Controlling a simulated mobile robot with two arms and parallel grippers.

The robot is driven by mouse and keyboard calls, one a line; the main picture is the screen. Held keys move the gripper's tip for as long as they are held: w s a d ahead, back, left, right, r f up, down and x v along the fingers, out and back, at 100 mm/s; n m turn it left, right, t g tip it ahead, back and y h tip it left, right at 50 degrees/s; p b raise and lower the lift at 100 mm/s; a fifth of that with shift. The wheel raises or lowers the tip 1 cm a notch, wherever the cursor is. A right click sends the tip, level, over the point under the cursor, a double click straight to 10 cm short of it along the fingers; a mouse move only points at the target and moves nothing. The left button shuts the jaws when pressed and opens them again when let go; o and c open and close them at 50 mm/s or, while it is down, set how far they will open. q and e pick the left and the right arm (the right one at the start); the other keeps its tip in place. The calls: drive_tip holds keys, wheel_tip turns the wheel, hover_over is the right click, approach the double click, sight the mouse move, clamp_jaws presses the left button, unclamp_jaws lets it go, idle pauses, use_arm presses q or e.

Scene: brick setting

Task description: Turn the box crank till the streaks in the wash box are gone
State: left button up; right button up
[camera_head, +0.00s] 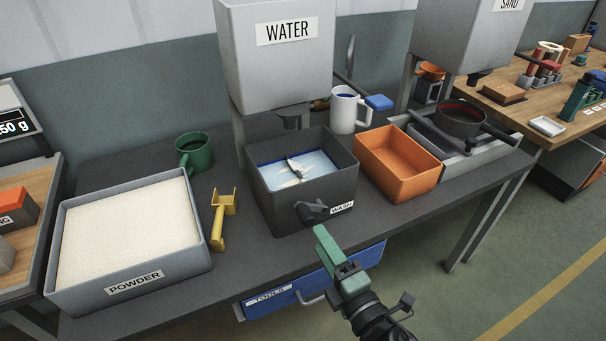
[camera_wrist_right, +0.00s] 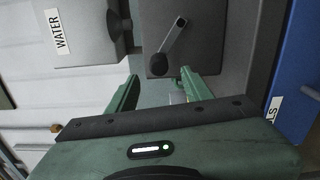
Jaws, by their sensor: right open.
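The dark wash box (camera_head: 268,205) stands on the bench, with light blue water and white streaks around a paddle inside. Its dark box crank (camera_head: 313,211) is on the front wall, left of the WASH label. My right gripper (camera_head: 322,236) is in front of the box, below the crank, with green fingers. In the right wrist view the crank (camera_wrist_right: 171,44) slants, its round knob lying ahead of and between the spread fingertips (camera_wrist_right: 160,76). The gripper is open and holds nothing. I cannot tell whether it touches the knob. My left gripper is out of view.
A grey water dispenser (camera_head: 275,70) hangs above the wash box. An orange bin (camera_head: 400,184) stands to the right, a yellow tool (camera_head: 221,222) and powder tray (camera_head: 205,262) to the left. A blue tools drawer (camera_head: 281,299) with a handle is below the bench edge.

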sight(311, 224)
drive_tip(key=m, duration=1.7)
drive_tip(key=shift+w+r, duration=0.1)
drive_tip(key=shift+w, duration=0.25)
drive_tip(key=p+x, duration=0.1)
drive_tip(key=x, duration=0.6)
drive_tip(key=shift+w+a, duration=0.15)
clamp_jaws()
